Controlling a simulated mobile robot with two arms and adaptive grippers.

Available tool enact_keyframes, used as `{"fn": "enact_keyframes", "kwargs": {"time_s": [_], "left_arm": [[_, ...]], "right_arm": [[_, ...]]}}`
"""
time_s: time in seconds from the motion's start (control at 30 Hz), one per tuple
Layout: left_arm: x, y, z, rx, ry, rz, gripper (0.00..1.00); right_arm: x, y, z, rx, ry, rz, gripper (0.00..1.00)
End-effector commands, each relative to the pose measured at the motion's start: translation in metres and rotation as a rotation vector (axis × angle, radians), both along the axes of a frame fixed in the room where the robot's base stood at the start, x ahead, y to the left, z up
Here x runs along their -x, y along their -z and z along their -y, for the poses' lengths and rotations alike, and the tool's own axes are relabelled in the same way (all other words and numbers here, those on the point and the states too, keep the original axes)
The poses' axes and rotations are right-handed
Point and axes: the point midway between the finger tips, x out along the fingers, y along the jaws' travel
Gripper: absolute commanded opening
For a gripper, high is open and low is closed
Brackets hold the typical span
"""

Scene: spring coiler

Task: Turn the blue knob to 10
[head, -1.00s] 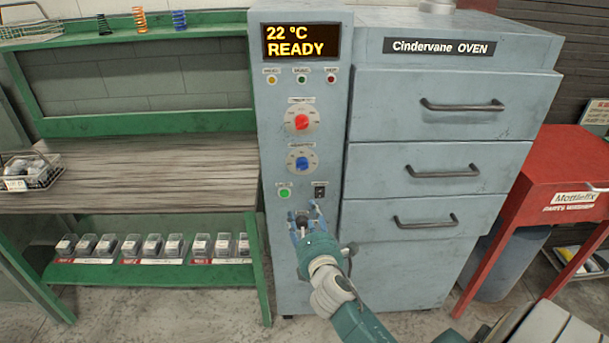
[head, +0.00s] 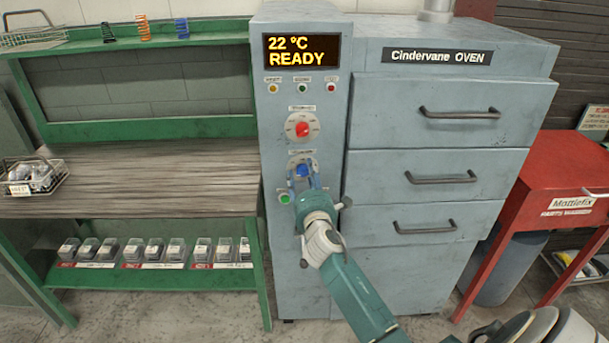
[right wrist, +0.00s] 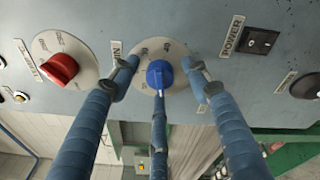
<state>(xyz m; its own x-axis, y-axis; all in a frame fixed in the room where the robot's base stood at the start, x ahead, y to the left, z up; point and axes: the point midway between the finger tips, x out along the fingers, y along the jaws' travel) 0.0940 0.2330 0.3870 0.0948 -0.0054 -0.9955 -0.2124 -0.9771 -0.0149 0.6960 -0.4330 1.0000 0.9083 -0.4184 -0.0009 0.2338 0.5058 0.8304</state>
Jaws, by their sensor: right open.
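The blue knob (head: 302,170) sits on a pale dial plate on the oven's control panel, below the red knob (head: 302,129). In the right wrist view the blue knob (right wrist: 159,74) is at the centre, with the red knob (right wrist: 57,69) to its left. My right gripper (head: 304,182) is open in front of the blue knob. In the right wrist view its fingers (right wrist: 160,80) spread around the knob, one to each side and one below; I cannot tell whether any touches it. My left gripper is not in view.
The oven display (head: 301,50) reads 22 °C READY. A green button (head: 285,198) is just below left of the knob. Drawer handles (head: 442,178) stick out to the right. A green workbench (head: 150,180) stands left and a red parts washer (head: 560,190) right.

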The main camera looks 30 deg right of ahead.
Motion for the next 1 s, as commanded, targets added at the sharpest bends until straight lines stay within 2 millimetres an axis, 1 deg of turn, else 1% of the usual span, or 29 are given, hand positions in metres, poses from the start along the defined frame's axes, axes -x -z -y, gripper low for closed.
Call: {"fn": "enact_keyframes", "kwargs": {"time_s": [0.27, 0.3, 0.47, 0.5, 0.53, 0.77, 1.0], "left_arm": [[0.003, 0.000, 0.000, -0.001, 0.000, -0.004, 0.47], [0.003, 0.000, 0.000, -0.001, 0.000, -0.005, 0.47], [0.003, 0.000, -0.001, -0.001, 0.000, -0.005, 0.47], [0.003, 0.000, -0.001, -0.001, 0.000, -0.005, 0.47], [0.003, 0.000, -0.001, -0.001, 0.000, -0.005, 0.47], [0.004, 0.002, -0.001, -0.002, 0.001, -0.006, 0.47], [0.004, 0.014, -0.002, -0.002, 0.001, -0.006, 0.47]], "right_arm": [[-0.002, 0.000, 0.001, 0.000, -0.001, 0.001, 0.47], [-0.002, 0.000, 0.001, 0.000, -0.001, 0.001, 0.45], [-0.002, 0.000, 0.001, 0.000, 0.000, 0.000, 0.13], [-0.002, 0.000, 0.001, 0.000, 0.000, 0.000, 0.05], [-0.002, 0.000, 0.001, 0.000, 0.001, 0.001, 0.04], [-0.002, 0.000, 0.002, -0.011, 0.002, 0.008, 0.03], [-0.002, 0.003, 0.003, -0.094, 0.004, 0.058, 0.03]]}}
